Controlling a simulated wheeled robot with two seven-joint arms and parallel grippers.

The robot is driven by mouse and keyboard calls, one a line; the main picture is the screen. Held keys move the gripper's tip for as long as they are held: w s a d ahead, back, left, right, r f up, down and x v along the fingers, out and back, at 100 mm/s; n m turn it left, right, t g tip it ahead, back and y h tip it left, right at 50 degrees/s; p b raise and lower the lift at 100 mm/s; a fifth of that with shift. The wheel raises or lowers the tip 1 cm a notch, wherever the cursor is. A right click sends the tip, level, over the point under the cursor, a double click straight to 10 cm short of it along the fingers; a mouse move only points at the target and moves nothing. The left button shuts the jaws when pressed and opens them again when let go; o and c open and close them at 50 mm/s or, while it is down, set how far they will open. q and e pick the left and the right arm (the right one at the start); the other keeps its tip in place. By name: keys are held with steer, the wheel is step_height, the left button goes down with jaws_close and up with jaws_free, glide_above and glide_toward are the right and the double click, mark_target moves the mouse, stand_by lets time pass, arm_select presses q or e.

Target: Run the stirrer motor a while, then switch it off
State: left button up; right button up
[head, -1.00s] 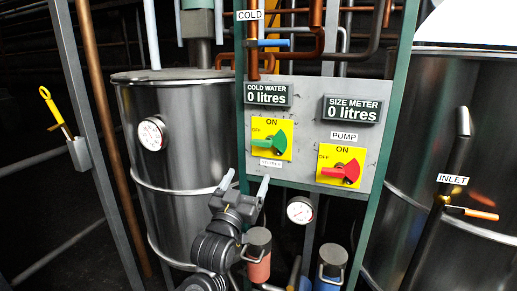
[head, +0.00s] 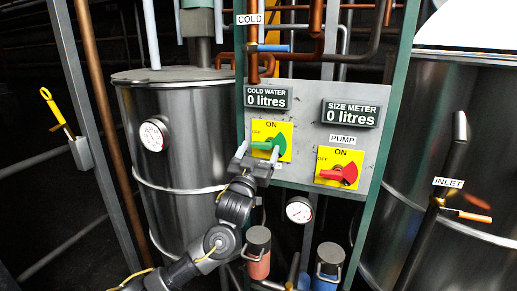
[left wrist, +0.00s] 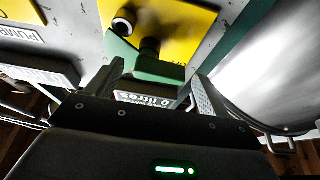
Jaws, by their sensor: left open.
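The green rotary switch (head: 270,143) sits on a yellow ON/OFF plate at the left of the grey panel. Its handle points left, towards the OFF side. The small label under it is hidden now by my gripper. My left gripper (head: 258,152) is open just in front of the switch, with one fingertip either side of its lower part. In the left wrist view the green switch (left wrist: 150,66) lies between and beyond the open fingers. I cannot tell whether they touch it. My right gripper is not in view.
A red PUMP switch (head: 340,174) on its own yellow plate sits to the right, handle pointing left. Two meters (head: 267,97) above read 0 litres. Steel tanks (head: 180,180) stand either side. Pipes and a dial (head: 299,210) lie below the panel.

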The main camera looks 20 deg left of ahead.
arm_select(q)
steer(key=shift+w, duration=0.1)
steer(key=c, duration=1)
steer(key=shift+r, duration=0.1)
steer(key=m+h, duration=0.1)
steer(key=m, duration=0.1)
steer(key=m+h+p, duration=0.1)
steer(key=m, duration=0.1)
steer(key=r+m+g+h+p, duration=0.1)
steer(key=m, duration=0.1)
steer(key=shift+a+m, duration=0.15)
steer(key=shift+m, duration=0.15)
steer(key=shift+d+r+m+g+h+p, duration=0.25)
steer(key=shift+m+g+h+p, duration=0.45)
steer(key=shift+m, duration=1.95)
steer(key=shift+d+r+m+g+h+p, duration=0.1)
steer(key=shift+r+m+g+h+p, duration=0.55)
steer(key=shift+m, duration=1.95)
steer(key=shift+d+f+m+g+h+p, duration=0.1)
steer(key=shift+d+m+g+h+p, duration=0.15)
steer(key=shift+m+g+p, duration=1.65)
steer(key=shift+m+t+b, duration=0.55)
steer(key=shift+m+b, duration=0.3)
steer(key=shift+b, duration=0.15)
